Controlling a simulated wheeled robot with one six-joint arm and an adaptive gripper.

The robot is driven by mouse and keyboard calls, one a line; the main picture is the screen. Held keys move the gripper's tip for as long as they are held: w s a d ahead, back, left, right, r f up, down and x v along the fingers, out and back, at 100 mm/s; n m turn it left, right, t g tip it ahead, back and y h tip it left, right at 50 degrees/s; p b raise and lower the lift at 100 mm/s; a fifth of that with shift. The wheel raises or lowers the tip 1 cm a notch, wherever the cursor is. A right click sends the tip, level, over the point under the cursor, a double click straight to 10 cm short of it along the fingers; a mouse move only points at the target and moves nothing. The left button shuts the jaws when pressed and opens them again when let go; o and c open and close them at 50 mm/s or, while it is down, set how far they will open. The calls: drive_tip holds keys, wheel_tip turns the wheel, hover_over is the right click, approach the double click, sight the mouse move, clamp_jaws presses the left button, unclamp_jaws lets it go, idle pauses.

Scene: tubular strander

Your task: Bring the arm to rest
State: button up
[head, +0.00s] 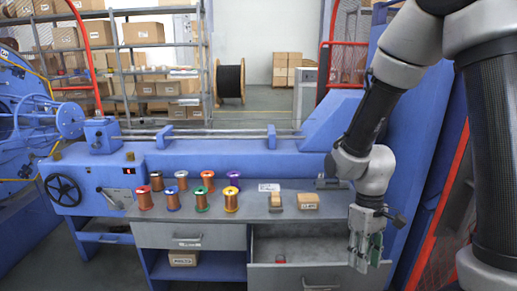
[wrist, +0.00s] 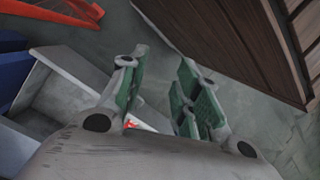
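My gripper (head: 366,250) hangs pointing down at the right of the workbench, by the right end of the open grey drawer (head: 312,278). In the wrist view, its green-padded fingers (wrist: 158,98) stand apart with a gap between them, and nothing is held. My arm comes down from the upper right, bent at the elbow. A small red and white thing (wrist: 135,123) shows low between the fingers in the wrist view, partly hidden by the gripper.
Several wire spools (head: 231,200) stand on the grey bench top (head: 255,217), with two small boxes (head: 308,201) to their right. A small red item (head: 280,259) lies in the drawer. A blue machine panel and a red-edged guard (head: 443,205) stand close to the right.

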drive_tip(key=s+d+r+m+t, duration=0.2)
drive_tip(key=d+r, duration=0.3)
drive_tip(key=r, duration=0.6)
drive_tip(key=s+d+r+m+t, duration=0.3)
drive_tip(key=s+d+r+t, duration=0.2)
drive_tip(key=r, duration=0.7)
drive_tip(key=shift+r+m, duration=0.25)
drive_tip(key=shift+m, duration=0.05)
